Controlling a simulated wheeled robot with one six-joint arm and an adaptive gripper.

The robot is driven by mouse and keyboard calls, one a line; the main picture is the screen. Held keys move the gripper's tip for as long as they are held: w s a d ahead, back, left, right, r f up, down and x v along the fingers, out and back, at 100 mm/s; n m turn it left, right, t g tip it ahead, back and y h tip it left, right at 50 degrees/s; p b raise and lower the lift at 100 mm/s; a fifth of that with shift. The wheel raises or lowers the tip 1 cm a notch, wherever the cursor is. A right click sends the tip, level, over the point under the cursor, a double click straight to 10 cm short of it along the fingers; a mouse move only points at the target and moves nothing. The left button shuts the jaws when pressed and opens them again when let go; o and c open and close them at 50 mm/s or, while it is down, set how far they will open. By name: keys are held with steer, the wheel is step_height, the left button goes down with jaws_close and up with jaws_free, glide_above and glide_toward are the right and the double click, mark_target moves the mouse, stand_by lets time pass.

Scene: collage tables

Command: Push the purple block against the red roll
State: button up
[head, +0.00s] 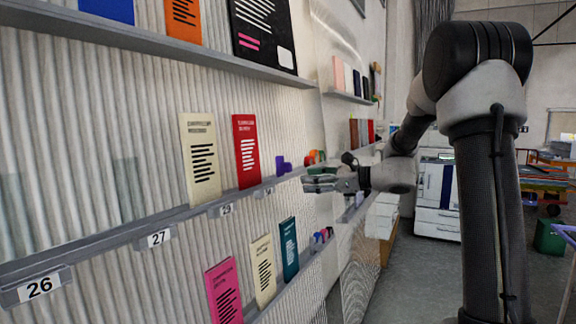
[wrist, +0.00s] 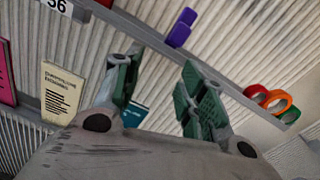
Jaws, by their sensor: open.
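A purple block (head: 280,165) stands on the middle shelf ledge, just right of the red card. It looks stepped, a taller part beside a lower one; I cannot tell if it is two pieces. In the wrist view the purple block (wrist: 180,28) is at the top centre. My gripper (head: 312,183) is open and empty, in front of the ledge. Its two fingers (wrist: 160,82) show spread in the wrist view, with nothing between them.
The red card (head: 245,151) and a cream card (head: 200,158) stand left of the block. A lower ledge holds more cards, including a teal one (head: 289,248). The ledge between block and rolls looks clear.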

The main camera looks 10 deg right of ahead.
mark_target(291, 164)
steer(key=w+a+r+m, duration=0.1)
steer(key=w+a, duration=0.1)
steer(key=w+a+r+m+t, duration=0.1)
steer(key=w+a, duration=0.1)
steer(key=w+a+r+m, duration=0.1)
steer(key=w+a+r, duration=0.1)
steer(key=shift+w+a+y, duration=0.1)
steer(key=shift+w+y, duration=0.2)
steer(key=shift+y, duration=0.1)
steer(key=shift+c, duration=0.5)
jaws_close()
